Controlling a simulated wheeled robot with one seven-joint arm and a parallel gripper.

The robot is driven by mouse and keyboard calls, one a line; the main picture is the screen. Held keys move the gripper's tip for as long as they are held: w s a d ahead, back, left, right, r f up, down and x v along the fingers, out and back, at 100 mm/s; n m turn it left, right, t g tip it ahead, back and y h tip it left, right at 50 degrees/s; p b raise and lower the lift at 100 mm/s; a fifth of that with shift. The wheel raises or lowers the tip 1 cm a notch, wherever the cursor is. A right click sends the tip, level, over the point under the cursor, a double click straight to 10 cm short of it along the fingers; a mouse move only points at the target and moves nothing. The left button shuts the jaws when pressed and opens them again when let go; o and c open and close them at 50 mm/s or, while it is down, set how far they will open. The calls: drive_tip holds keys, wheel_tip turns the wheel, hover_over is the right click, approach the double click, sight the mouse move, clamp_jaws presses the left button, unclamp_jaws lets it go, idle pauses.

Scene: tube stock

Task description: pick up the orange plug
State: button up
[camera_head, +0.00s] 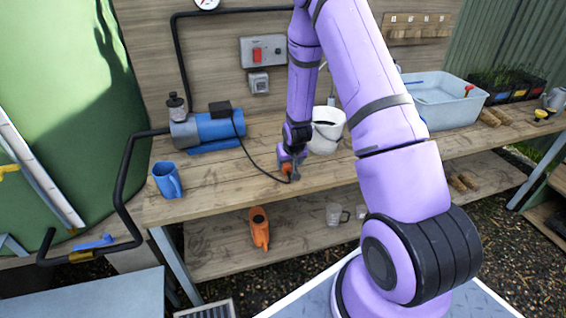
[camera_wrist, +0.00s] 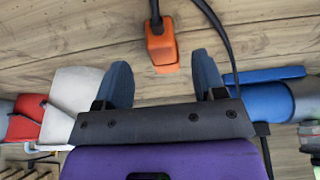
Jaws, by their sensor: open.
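The orange plug (camera_wrist: 162,48) lies on the wooden workbench, with a black cable joined to it. In the wrist view it sits just beyond my fingertips, roughly centred between them. In the head view the plug (camera_head: 287,168) shows near the bench's front edge, partly covered by my gripper. My gripper (camera_wrist: 158,62) is open, with its two blue-grey fingers apart and nothing between them. In the head view my gripper (camera_head: 291,172) is low over the bench at the plug.
A blue pump (camera_head: 212,130) stands left on the workbench (camera_head: 222,178), its cable running to the plug. A white bucket (camera_head: 326,130) stands close right of my gripper.

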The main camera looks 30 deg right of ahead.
sight(288, 167)
drive_tip(key=shift+x, duration=2.65)
drive_tip(key=shift+s+a, duration=0.1)
drive_tip(key=shift+s, duration=0.1)
drive_tip(key=c, duration=1.1)
drive_tip(key=shift+o, duration=0.2)
drive_tip(key=shift+r, duration=0.1)
